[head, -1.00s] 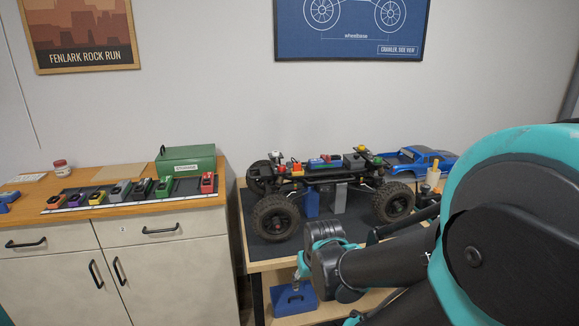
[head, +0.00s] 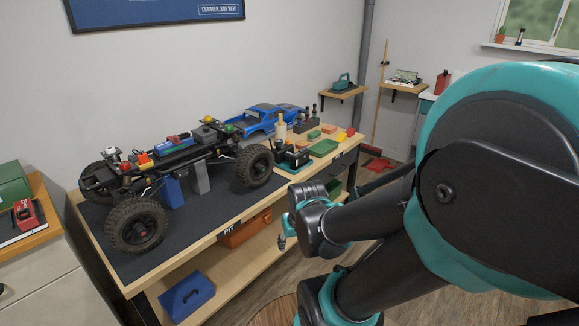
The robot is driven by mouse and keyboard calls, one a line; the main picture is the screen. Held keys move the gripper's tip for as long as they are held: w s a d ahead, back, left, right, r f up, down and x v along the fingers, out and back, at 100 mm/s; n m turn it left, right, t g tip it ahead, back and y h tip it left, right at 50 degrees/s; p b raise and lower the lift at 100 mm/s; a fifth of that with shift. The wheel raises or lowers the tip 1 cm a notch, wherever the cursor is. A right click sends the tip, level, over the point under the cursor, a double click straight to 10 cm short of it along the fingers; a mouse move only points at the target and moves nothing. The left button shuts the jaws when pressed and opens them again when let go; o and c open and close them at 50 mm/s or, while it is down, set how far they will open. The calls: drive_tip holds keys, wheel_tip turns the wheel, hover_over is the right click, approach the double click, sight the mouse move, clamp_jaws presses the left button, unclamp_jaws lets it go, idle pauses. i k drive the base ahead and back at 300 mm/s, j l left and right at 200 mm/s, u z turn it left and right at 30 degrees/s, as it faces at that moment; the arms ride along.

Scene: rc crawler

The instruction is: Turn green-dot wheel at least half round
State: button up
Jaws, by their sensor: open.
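The RC crawler chassis (head: 160,165) stands raised on a blue and grey stand (head: 201,178) on the workbench's dark mat. Its near-left wheel (head: 136,226) and near-right wheel (head: 255,166) face me; a far-left wheel (head: 98,178) shows partly. A green cap (head: 230,129) sits on the chassis near the right end. I cannot make out a green dot on any wheel. My gripper (head: 283,241) hangs in front of the bench's front edge, below and right of the near-right wheel, apart from the crawler. It is open and small in view, partly hidden by my wrist.
A blue truck body (head: 262,119) lies behind the crawler. Tools, a green tray (head: 324,148) and small parts fill the bench's right end. Below, the shelf holds an orange box (head: 245,230) and a blue box (head: 187,296). Open floor lies right of the bench.

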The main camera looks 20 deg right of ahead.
sight(255, 165)
drive_tip(key=k+l+z, duration=0.1)
drive_tip(key=z, duration=0.25)
drive_tip(key=k+l+z, duration=0.15)
drive_tip(key=k+z, duration=0.25)
drive_tip(key=k+l+z, duration=0.1)
drive_tip(key=z, duration=0.25)
drive_tip(key=l, duration=0.1)
